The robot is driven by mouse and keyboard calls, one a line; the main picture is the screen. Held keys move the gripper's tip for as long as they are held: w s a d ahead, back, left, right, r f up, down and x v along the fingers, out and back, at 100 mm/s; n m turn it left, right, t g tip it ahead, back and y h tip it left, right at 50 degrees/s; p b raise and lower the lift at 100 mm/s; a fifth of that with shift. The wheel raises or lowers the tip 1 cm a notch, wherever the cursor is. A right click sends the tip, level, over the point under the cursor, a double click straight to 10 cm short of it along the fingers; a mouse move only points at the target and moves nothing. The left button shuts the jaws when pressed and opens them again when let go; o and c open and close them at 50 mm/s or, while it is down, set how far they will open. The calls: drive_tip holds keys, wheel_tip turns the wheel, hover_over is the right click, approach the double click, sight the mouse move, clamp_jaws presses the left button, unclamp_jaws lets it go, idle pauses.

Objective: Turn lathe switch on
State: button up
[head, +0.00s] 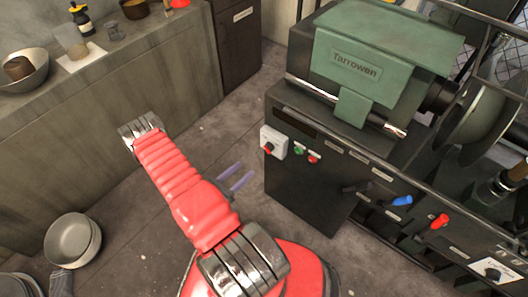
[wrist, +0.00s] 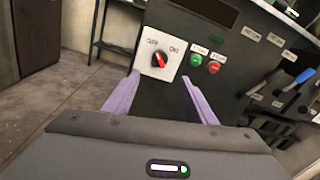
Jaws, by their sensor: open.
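The lathe (head: 310,178) is a dark cabinet with a green headstock cover on top. Its switch (head: 268,149) is a red-and-black rotary knob on a white plate at the left of the front face. In the wrist view the switch (wrist: 159,60) sits between the labels OFF and ON, its red mark tilted. My gripper (head: 238,177) has two purple fingers, spread apart and empty, left of and below the switch in the head view. In the wrist view my gripper (wrist: 160,90) frames the area below the switch plate, apart from it.
Green (wrist: 196,60) and red (wrist: 214,67) buttons sit right of the switch. Blue (head: 401,201) and red (head: 440,221) levers stick out farther right. A counter (head: 110,105) with a bowl and cups runs along the left. Several bowls lie on the floor at lower left; open floor lies between.

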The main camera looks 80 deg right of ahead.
sight(266, 150)
drive_tip(key=shift+x, duration=6.8)
drive_tip(key=shift+r, duration=0.1)
drive_tip(key=c, duration=1)
drive_tip(key=shift+c, duration=0.2)
